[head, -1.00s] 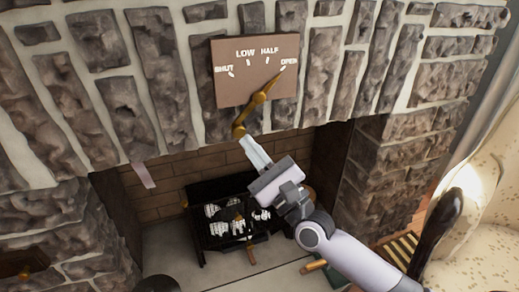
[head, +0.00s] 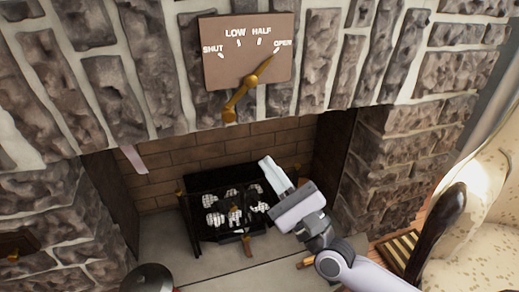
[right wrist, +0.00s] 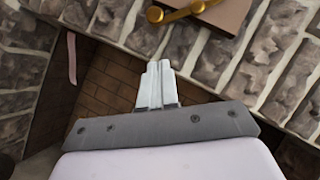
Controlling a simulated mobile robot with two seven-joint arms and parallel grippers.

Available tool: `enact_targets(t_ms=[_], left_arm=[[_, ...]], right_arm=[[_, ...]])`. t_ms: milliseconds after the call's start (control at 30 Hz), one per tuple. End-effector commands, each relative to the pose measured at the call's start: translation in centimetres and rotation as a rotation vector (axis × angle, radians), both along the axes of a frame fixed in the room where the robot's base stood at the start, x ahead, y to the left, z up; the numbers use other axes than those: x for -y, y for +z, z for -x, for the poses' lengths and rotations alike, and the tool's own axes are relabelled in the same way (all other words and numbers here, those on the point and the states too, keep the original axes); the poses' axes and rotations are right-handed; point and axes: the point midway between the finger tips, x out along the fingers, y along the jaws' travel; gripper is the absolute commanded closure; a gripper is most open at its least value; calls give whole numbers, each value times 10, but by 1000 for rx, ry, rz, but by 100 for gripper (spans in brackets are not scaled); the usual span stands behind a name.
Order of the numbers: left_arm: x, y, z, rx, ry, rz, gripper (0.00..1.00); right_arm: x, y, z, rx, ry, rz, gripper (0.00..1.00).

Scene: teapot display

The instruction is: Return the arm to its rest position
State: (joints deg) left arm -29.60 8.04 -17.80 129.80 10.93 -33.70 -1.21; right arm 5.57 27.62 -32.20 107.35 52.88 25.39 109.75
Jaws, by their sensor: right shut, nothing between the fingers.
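My right gripper (head: 268,168) is in front of the fireplace opening, below and to the right of the brass lever (head: 241,97). Its fingers are together with nothing between them, and it is clear of the lever. In the right wrist view the shut fingers (right wrist: 156,75) point toward the stone front. The lever is mounted on a brown plate (head: 225,65) marked SHUT, LOW, HALF and OPEN, and its pointer is at OPEN. The lever's lower end hangs down to the left. My left gripper is not in view.
A black grate (head: 195,205) with pale lumps stands in the brick firebox, left of my right gripper. Stone pillars flank the opening. A patterned armchair (head: 485,220) with a dark armrest is at the right. A dark rounded object (head: 150,279) is at the bottom left.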

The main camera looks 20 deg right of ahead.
Motion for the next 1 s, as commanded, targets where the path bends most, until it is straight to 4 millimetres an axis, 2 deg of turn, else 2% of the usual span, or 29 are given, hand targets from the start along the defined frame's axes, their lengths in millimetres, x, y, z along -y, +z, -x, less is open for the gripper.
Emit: enact_targets(t_ms=[200,433,567,667,767,1000], left_arm=[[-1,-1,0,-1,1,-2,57],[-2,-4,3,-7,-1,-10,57],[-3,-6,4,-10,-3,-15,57],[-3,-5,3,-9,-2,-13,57],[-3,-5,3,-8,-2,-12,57],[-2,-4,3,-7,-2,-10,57]], right_arm=[[13,-17,27,-1,0,2,100],[16,-21,35,0,0,0,100],[11,-23,38,4,-11,46,100],[-1,-30,44,17,-43,174,100],[-17,-41,54,47,-88,382,100],[-47,-73,79,160,-189,973,100]])
